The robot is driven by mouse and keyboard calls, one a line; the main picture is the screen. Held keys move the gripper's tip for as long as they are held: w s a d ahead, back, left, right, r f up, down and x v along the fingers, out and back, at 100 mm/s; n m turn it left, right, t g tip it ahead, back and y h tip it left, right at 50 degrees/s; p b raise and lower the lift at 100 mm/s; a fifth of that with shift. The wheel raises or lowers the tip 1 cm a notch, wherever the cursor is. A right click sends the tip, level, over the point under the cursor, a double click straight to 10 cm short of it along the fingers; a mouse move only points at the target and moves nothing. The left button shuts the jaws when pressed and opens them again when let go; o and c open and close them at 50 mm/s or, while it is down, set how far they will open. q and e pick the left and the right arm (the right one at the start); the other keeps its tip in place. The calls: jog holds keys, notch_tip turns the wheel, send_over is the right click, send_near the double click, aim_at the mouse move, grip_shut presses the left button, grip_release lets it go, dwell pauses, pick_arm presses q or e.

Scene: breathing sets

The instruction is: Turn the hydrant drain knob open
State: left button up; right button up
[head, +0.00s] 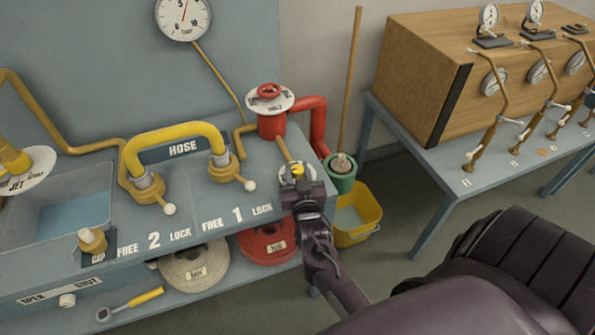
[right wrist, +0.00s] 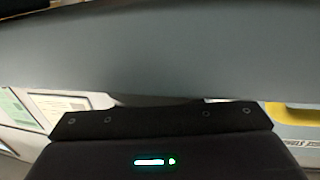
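The hydrant (head: 271,125) is a red post with a red handwheel (head: 269,91) over a white lettered disc, at the back right of the grey bench. A small yellow knob (head: 297,169) on a white disc stands in front of it, at the end of a brass pipe; it looks like the drain knob. My right gripper (head: 299,183) is at this knob and covers its front part and most of the disc. Whether the fingers are open or touch the knob cannot be told. The right wrist view shows no fingertips or knob. My left gripper is not in view.
A yellow hose handle (head: 172,138) bridges two brass valves on the bench (head: 120,215). A red pipe (head: 318,125) bends down behind the knob. A yellow bucket (head: 358,220) and a green pot (head: 341,183) stand to the right. Rolled hoses (head: 195,268) lie on the lower shelf.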

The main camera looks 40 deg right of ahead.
jog(key=c, duration=0.4)
jog(key=shift+o, duration=0.2)
jog(key=shift+n+y, duration=0.3)
jog(key=n+t+y, duration=0.1)
jog(key=y, duration=0.1)
jog(key=shift+d+n+y+p, duration=0.1)
jog(key=shift+n+y+p, duration=0.2)
jog(key=shift+p, duration=0.1)
jog(key=n+y, duration=0.2)
jog(key=y, duration=0.2)
jog(key=shift+n+t, duration=0.3)
jog(key=n+y+b, duration=0.1)
jog(key=n+y, duration=0.2)
jog(key=y, duration=0.2)
jog(key=shift+f, duration=0.15)
jog(key=shift+n+g+y+b, duration=0.8)
jog(key=shift+n+y, duration=0.4)
jog(key=shift+y, duration=0.4)
jog(key=shift+g+y, duration=0.3)
